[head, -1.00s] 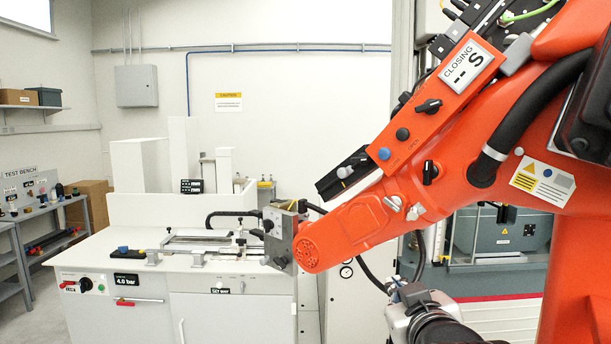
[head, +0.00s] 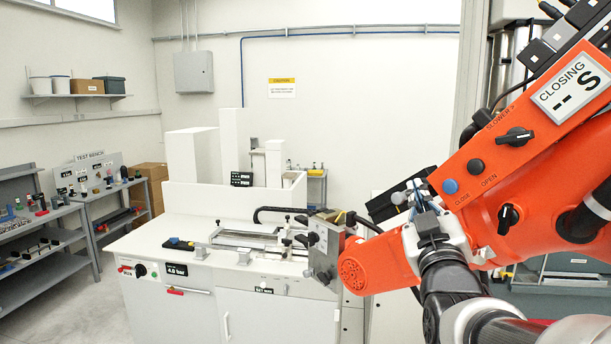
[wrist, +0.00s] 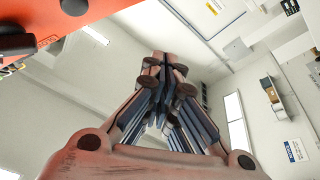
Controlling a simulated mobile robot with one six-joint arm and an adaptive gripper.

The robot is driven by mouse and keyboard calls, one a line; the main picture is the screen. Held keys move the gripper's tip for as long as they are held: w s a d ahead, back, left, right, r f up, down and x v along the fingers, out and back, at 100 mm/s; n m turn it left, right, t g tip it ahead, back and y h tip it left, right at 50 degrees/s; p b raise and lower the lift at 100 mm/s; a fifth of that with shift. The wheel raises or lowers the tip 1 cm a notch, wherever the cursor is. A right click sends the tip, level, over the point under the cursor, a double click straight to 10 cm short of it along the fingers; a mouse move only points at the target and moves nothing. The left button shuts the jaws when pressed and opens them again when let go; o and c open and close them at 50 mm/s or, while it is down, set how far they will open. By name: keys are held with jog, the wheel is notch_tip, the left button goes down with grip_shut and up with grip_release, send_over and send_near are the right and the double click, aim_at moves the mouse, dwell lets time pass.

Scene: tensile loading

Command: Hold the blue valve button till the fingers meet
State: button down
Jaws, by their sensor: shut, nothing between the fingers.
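The blue button (head: 450,186), marked CLOSE, sits on the orange panel (head: 480,160) of the large orange arm (head: 395,255). A black button (head: 475,166) marked OPEN is beside it. The panel's display (head: 570,95) reads "CLOSING -- S". My gripper (head: 417,190) is shut and empty, just left of the blue button in the head view; a gap shows between them there, but depth is unclear. In the wrist view my closed fingers (wrist: 165,60) point up toward the wall, with the orange panel (wrist: 40,25) at the upper left.
Black knobs (head: 515,137) stick out of the panel. A dark block (head: 400,200) is behind my gripper. A grey plate (head: 325,255) is at the orange arm's end, by the white bench (head: 200,255). Shelves (head: 45,225) stand at the left.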

aim_at(444, 188)
jog(key=shift+s, duration=0.1)
jog(key=shift+w+d+p, duration=0.4)
jog(key=shift+w+d, duration=0.45)
jog(key=shift+d, duration=0.4)
jog(key=shift+w+d+p, duration=0.35)
jog(key=shift+w+d, duration=0.5)
jog(key=shift+d, duration=0.35)
jog(key=shift+w+d+p, duration=0.4)
jog(key=shift+w+d, duration=0.45)
jog(key=shift+d, duration=0.4)
jog(key=shift+w+d+b, duration=0.25)
jog(key=shift+d+b, duration=0.1)
jog(key=shift+b, duration=0.15)
jog(key=shift+w+d, duration=0.25)
jog(key=shift+d, duration=0.15)
jog(key=shift+a+b, duration=0.1)
jog(key=shift+b, duration=0.3)
dwell(2.6)
jog(key=shift+s+a+f+b, duration=0.1)
jog(key=shift+s+a+b, duration=0.2)
jog(key=shift+b, duration=0.15)
jog(key=shift+s+a, duration=0.2)
jog(key=shift+a, duration=0.2)
